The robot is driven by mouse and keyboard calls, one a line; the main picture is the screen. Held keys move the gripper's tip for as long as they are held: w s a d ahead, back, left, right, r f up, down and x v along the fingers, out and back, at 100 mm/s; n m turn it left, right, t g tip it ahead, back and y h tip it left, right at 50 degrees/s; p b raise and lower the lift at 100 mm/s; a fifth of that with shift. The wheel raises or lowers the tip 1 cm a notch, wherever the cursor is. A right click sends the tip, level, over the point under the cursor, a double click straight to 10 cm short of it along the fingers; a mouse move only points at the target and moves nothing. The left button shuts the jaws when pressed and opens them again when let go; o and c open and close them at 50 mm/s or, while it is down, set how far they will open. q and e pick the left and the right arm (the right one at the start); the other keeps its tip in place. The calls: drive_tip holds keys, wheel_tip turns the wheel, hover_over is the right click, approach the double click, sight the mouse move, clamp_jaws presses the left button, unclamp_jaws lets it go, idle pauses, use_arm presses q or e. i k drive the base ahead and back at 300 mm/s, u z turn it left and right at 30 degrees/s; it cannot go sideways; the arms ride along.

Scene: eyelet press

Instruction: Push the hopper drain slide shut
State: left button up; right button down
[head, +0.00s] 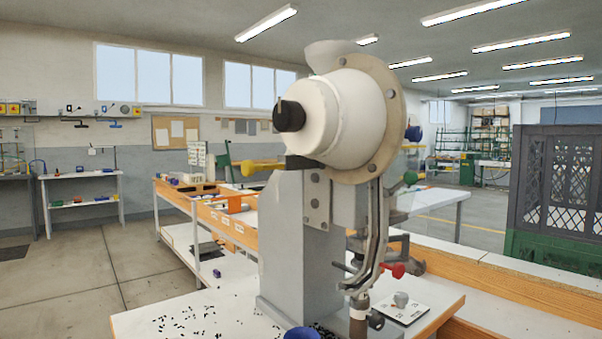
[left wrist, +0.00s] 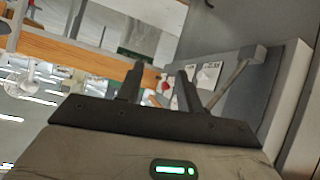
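The press has a white drum-shaped hopper (head: 345,112) with a round flange, on a grey column (head: 300,240). A dark block (head: 300,162) sits under the hopper. A yellow knob (head: 248,167) on a short bar sticks out left from there; I cannot tell for certain that this is the drain slide. My left gripper (left wrist: 160,72) shows in the left wrist view with its two fingers apart and nothing between them. A grey surface is to its right in that view. Neither gripper shows in the head view, and my right gripper is in no view.
Small black pieces (head: 188,325) lie scattered on the white bench top around the press base. A blue bowl (head: 301,334) stands at the front. Red (head: 397,270), green (head: 410,178) and blue (head: 413,133) knobs stick out on the right. A dark mesh crate (head: 563,185) stands far right.

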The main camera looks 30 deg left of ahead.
sight(247, 168)
drive_tip(key=k, duration=0.35)
drive_tip(key=u, duration=1)
